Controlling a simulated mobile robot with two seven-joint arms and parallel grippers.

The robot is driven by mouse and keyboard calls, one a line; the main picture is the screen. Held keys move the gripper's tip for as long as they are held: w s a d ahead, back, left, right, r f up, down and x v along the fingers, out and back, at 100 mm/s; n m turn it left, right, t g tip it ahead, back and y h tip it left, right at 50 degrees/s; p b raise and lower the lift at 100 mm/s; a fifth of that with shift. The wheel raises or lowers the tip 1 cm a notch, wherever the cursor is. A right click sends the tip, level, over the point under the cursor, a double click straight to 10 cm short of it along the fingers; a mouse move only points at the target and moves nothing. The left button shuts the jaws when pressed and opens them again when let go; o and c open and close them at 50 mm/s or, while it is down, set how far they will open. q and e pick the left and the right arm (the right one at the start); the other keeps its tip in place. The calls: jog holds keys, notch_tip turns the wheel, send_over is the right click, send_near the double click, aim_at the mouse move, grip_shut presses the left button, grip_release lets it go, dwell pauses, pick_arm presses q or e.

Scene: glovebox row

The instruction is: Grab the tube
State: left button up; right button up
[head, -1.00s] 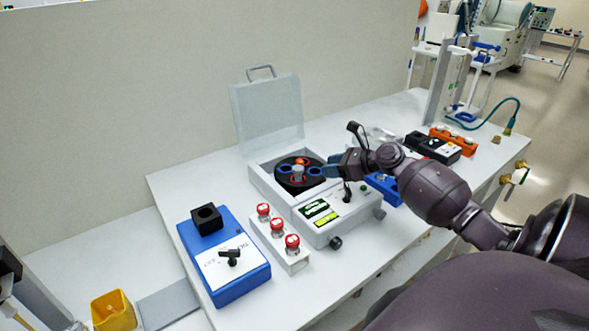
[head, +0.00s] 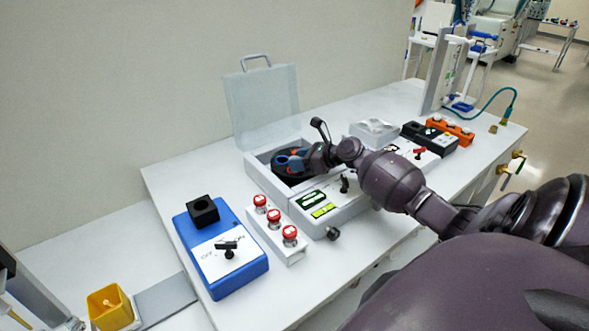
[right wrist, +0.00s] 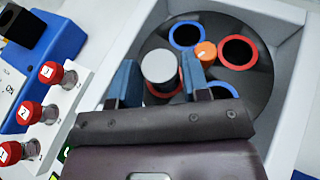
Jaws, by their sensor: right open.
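The tube shows in the right wrist view as a grey capped cylinder (right wrist: 158,66) standing in a red-ringed well of the dark rotor (right wrist: 262,75). The rotor sits inside the open white centrifuge (head: 258,178). My right gripper (head: 289,161) is over the rotor in the head view and hides much of it, tube included. In the right wrist view its two blue fingers (right wrist: 160,82) are apart, with the tube between them in the picture; I cannot tell whether they touch it. My left gripper is not in view.
The centrifuge's clear lid (head: 262,105) stands raised behind the rotor. An orange knob (right wrist: 206,51) is at the rotor's middle, close to one finger.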

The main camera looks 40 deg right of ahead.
jog(key=shift+x, duration=0.8)
jog(key=c, duration=0.6)
jog(key=shift+o, duration=0.2)
